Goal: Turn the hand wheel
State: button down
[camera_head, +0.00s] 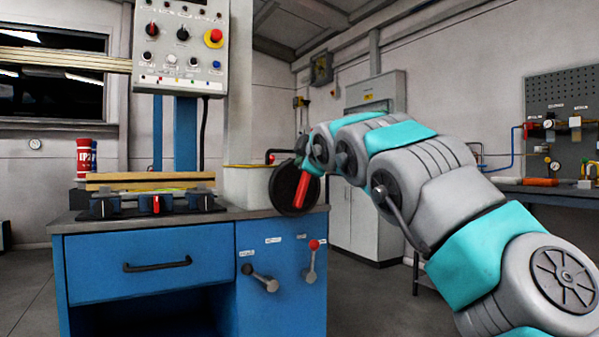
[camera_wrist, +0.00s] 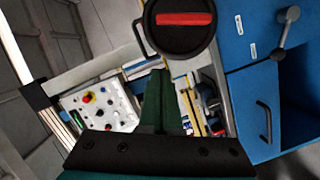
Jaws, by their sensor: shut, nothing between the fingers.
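The hand wheel (camera_head: 283,187) is a dark round disc with a red bar-like handle (camera_head: 302,190), at the right end of the blue cabinet's top in the head view. In the wrist view the hand wheel (camera_wrist: 176,46) is at the top, with its red handle (camera_wrist: 184,19) lying across it. My gripper (camera_wrist: 158,74) shows in the wrist view as dark green fingers, shut and empty. Its tips point toward the wheel's lower rim; I cannot tell whether they touch. In the head view my arm ends just above and beside the wheel, and the fingers cannot be made out.
The blue cabinet (camera_head: 150,238) has a drawer handle and two levers (camera_head: 313,258) on its front. A control panel (camera_head: 182,45) with knobs and a red button stands above it. A wooden board (camera_head: 150,178) and small clamps lie on top. A pegboard bench stands far right.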

jog(key=w+d+r+n+t+h, duration=0.1)
jog(key=w+d+r+n+t, duration=0.5)
jog(key=n, duration=0.5)
notch_tip(320, 180, down, 2)
jog(key=d+n+g+y+p, duration=0.15)
jog(key=n+y, duration=0.35)
jog(key=n, duration=0.9)
jog(key=n+g+y, duration=0.4)
jog(key=n+g, duration=0.3)
jog(key=n, duration=1)
send_near(297, 188)
jog(key=w+f, duration=0.6)
jog(key=a, duration=0.1)
jog(key=s+a+r, duration=0.1)
jog(key=a, duration=0.1)
jog(key=shift+s+r, duration=0.25)
jog(key=shift+s, duration=0.1)
